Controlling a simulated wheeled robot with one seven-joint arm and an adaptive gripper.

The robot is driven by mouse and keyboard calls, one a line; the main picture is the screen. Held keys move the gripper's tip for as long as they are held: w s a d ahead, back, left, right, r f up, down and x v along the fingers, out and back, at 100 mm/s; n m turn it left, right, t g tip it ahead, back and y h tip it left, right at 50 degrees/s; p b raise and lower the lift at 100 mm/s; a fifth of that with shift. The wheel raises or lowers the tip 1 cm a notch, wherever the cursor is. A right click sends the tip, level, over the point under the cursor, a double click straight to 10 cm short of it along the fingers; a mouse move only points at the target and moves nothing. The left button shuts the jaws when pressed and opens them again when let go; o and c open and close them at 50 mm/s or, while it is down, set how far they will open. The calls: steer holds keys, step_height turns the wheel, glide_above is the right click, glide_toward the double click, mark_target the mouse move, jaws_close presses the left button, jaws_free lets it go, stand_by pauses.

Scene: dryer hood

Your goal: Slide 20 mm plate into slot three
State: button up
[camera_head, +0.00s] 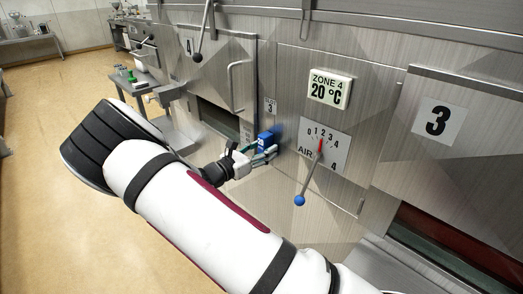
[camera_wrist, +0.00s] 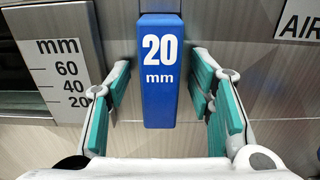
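A blue block marked "20 mm" (camera_wrist: 161,95) stands upright against the metal front, in the middle of the wrist view. It also shows as a small blue block in the head view (camera_head: 265,141). My gripper (camera_wrist: 160,88) is open, with one teal-padded finger on each side of the block and visible gaps between. In the head view my gripper (camera_head: 263,157) reaches the metal front at the block. A small plaque with a "3" (camera_head: 270,106) is above the block. Whatever lies behind the block is hidden.
A scale marked 60, 40, 20 mm (camera_wrist: 66,73) is left of the block, beside a dark opening (camera_head: 218,120). A blue-knobbed lever (camera_head: 299,200) hangs to the right under an air dial (camera_head: 323,147). A "Zone 4, 20 °C" display (camera_head: 330,89) is above.

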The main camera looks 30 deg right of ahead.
steer(key=shift+a, duration=0.1)
steer(key=v, duration=1.2)
steer(key=s+d+r+m+g+y, duration=0.3)
steer(key=s+r+m+y, duration=0.15)
steer(key=s, duration=0.25)
steer(key=s+d+r+m+g+y, duration=0.3)
steer(key=s+m+g+y, duration=0.1)
steer(key=s+m, duration=0.25)
steer(key=s+a+r+m+t+y, duration=0.3)
steer(key=s+r+m+y, duration=0.1)
steer(key=s, duration=0.5)
steer(key=s+a+r+m+t+y, duration=0.3)
steer(key=s+r+m, duration=0.3)
steer(key=s, duration=0.4)
steer(key=shift+a+r+m+y, duration=0.3)
steer(key=shift+a+y, duration=0.05)
steer(key=shift+y, duration=0.5)
